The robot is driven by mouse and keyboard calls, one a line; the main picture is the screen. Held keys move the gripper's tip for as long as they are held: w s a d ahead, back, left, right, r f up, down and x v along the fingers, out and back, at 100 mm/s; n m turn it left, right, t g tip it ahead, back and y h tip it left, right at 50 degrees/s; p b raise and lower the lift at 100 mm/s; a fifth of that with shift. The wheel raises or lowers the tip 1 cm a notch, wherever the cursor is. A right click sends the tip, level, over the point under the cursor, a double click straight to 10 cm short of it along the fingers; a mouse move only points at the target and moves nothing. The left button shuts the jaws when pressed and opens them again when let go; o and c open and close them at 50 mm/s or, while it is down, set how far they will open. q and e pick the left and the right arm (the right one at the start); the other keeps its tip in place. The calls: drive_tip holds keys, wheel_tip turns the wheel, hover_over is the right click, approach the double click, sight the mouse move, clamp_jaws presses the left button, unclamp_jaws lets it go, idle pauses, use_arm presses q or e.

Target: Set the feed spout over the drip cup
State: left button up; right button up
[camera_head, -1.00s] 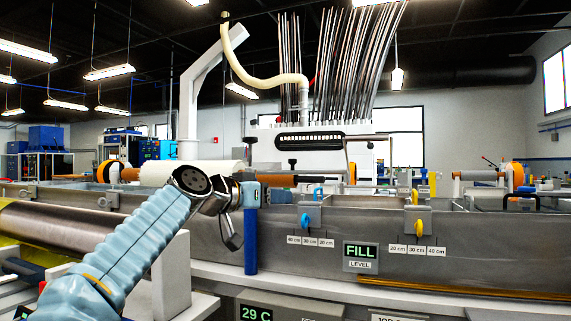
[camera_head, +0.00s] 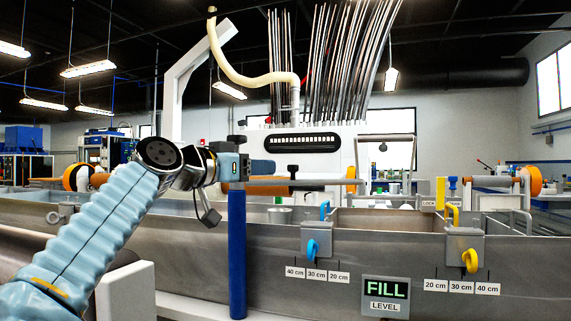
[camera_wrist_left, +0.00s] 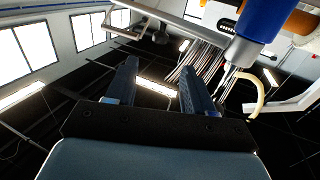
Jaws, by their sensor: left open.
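No feed spout can be named for certain. A cream hose (camera_head: 245,78) drops from the ceiling and ends in a pale upright pipe behind the bath. A small metal cup (camera_head: 280,214), perhaps the drip cup, shows just behind the bath's front wall. My left gripper (camera_head: 232,166) is raised beside the top of a blue upright post (camera_head: 237,255), its fingers hard to make out in the head view. In the left wrist view, the gripper (camera_wrist_left: 158,78) is open with nothing between its fingers. The blue post (camera_wrist_left: 262,18) shows at upper right, outside the fingers.
The grey bath wall (camera_head: 215,285) runs across the front. Metal rods (camera_head: 345,60) rise at the back.

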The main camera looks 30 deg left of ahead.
sight(289, 167)
use_arm(q)
drive_tip(key=w+p, duration=0.1)
drive_tip(key=w, duration=0.2)
drive_tip(key=w+d+p, duration=0.1)
drive_tip(key=w+p, duration=0.1)
drive_tip(key=w, duration=0.2)
drive_tip(key=w+p, duration=0.1)
drive_tip(key=w, duration=0.2)
drive_tip(key=shift+w+d+p, duration=0.2)
drive_tip(key=shift+w+p, duration=0.05)
drive_tip(key=shift+p, duration=0.05)
drive_tip(key=shift+c, duration=0.5)
clamp_jaws()
